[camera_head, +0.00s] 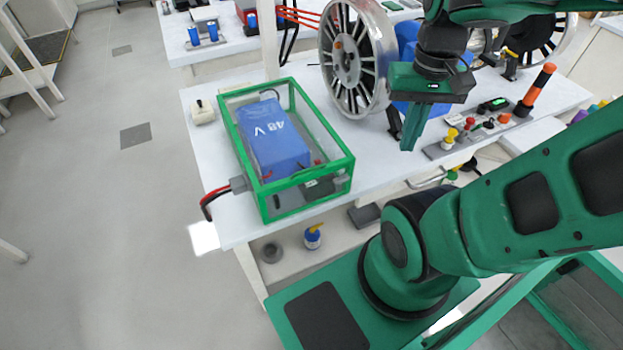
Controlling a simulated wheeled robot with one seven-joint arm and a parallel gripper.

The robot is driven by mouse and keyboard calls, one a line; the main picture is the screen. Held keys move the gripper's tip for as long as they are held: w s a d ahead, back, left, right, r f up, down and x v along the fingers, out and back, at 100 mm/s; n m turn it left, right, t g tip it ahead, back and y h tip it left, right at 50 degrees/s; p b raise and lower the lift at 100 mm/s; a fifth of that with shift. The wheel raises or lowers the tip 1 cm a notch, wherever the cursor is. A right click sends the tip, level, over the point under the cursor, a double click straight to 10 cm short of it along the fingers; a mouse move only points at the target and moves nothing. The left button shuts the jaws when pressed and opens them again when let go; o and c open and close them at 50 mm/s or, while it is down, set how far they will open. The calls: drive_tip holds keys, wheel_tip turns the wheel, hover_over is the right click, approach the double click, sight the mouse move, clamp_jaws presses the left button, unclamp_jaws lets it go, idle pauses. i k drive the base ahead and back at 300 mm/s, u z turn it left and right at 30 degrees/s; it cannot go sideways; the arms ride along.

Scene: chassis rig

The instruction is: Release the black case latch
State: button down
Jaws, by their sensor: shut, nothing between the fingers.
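A clear case with a green frame (348,165) stands on the white table, with a blue 48 V battery (275,140) inside. A small dark part (318,184) shows low on its front side, near the right corner. It may be the black latch, but it is too small to tell its state. My gripper (407,146) hangs to the right of the case, above the table and pointing down. Its fingers are shut and empty, apart from the case.
A silver wheel (352,62) stands behind, close left of my gripper. A panel with coloured knobs (458,138) and an orange-black post (535,90) are at the right.

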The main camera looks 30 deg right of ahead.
sight(275, 201)
drive_tip(key=z, duration=0.25)
drive_tip(key=k, duration=1.85)
drive_tip(key=u, duration=0.6)
drive_tip(key=i, duration=1)
